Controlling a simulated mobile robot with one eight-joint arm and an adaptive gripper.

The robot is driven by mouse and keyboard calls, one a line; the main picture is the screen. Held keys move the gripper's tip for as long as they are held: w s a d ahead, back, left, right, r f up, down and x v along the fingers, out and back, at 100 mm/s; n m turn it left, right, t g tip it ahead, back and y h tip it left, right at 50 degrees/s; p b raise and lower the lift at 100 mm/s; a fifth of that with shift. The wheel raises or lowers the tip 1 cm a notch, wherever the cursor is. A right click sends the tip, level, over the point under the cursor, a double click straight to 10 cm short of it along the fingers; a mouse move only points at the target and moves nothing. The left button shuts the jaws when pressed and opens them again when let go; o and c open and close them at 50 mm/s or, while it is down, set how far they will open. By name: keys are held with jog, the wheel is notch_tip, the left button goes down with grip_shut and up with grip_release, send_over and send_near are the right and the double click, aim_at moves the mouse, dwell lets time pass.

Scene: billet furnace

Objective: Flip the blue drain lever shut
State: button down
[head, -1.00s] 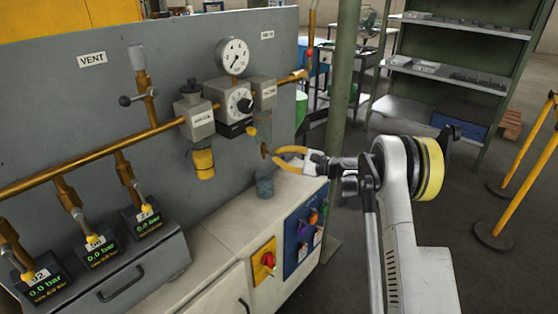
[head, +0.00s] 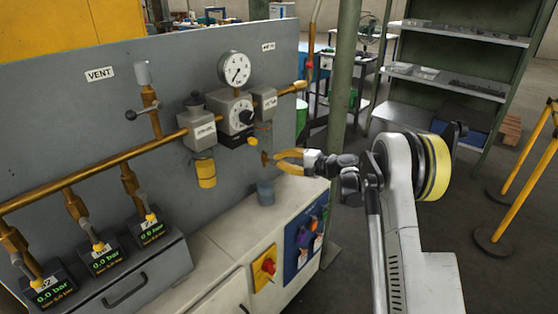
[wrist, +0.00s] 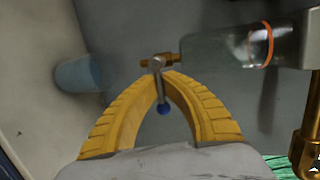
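The drain lever (wrist: 161,88) is a short metal arm with a blue ball end, seen in the wrist view on a brass fitting below a clear bowl (wrist: 222,50). The lever points down the picture, towards my palm. My gripper (wrist: 159,77) has its yellow fingertips drawn together at the lever, and the blue ball shows in the gap between the fingers. I cannot tell whether the tips pinch the lever. In the head view my gripper (head: 275,156) is beside the brass drain fitting (head: 265,158); the lever itself is too small to make out there.
A blue-grey cup (head: 265,192) stands on the bench below the drain; it also shows in the wrist view (wrist: 78,74). A green post (head: 343,90) stands behind my arm.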

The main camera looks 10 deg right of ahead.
dwell(0.4)
jog(key=c, duration=1.6)
grip_release()
jog(key=shift+o, duration=0.2)
jog(key=v, duration=1.2)
jog(key=shift+s+r, duration=0.1)
jog(key=shift+r, duration=0.05)
